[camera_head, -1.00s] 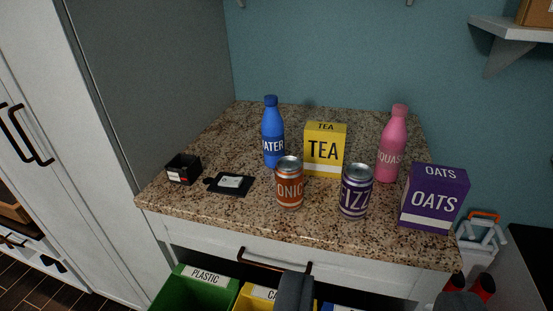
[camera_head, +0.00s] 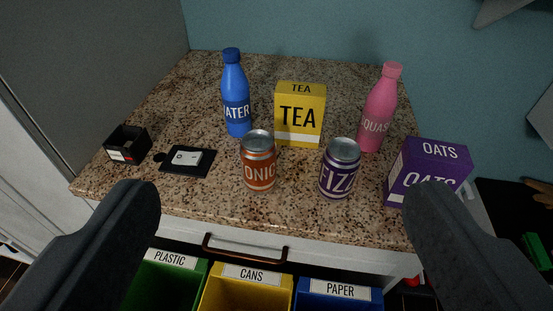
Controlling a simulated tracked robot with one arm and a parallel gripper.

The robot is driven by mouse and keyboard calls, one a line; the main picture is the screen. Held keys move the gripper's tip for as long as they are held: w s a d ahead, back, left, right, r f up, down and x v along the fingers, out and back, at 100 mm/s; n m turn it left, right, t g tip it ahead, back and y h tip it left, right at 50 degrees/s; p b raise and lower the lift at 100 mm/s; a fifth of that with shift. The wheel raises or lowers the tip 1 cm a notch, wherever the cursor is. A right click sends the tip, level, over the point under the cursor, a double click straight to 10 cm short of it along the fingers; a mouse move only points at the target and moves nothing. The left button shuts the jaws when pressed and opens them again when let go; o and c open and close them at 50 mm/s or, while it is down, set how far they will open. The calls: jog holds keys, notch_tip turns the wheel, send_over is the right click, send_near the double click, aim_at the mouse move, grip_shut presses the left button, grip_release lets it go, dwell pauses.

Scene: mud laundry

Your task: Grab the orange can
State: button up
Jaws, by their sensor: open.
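The orange can (camera_head: 258,163), lettered "ONIC", stands upright on the speckled stone counter (camera_head: 225,202) near its front edge. My gripper (camera_head: 280,215) is open and empty, with its two dark fingers wide apart at the lower left and lower right of the view. The can shows between the fingers but farther off, and neither finger touches it. A purple can (camera_head: 340,170) stands just right of the orange can, with a small gap between them.
Behind stand a blue bottle (camera_head: 236,95), a yellow tea box (camera_head: 300,112) and a pink bottle (camera_head: 379,110). A purple oats box (camera_head: 425,168) is at right. A black box (camera_head: 127,146) and a dark pad (camera_head: 188,161) lie left. Labelled bins (camera_head: 245,290) are below the drawer handle (camera_head: 244,252).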

jog(key=w+d+f+p, duration=0.2)
jog(key=w+p, duration=0.2)
jog(key=w, duration=0.2)
jog(key=n+g+y+p, duration=0.3)
jog(key=p, duration=1.3)
send_near(259, 153)
jog(key=shift+s+d+f+b+x, duration=0.1)
jog(key=shift+f+x, duration=0.1)
jog(key=shift+x, duration=2.1)
jog(key=shift+s+d+f+b+x, duration=0.1)
jog(key=shift+f+b+x, duration=0.05)
jog(key=shift+x, duration=2.2)
jog(key=shift+s+d+f+b+x, duration=0.1)
jog(key=shift+f+x, duration=0.1)
jog(key=shift+x, duration=2.1)
jog(key=c, duration=1.1)
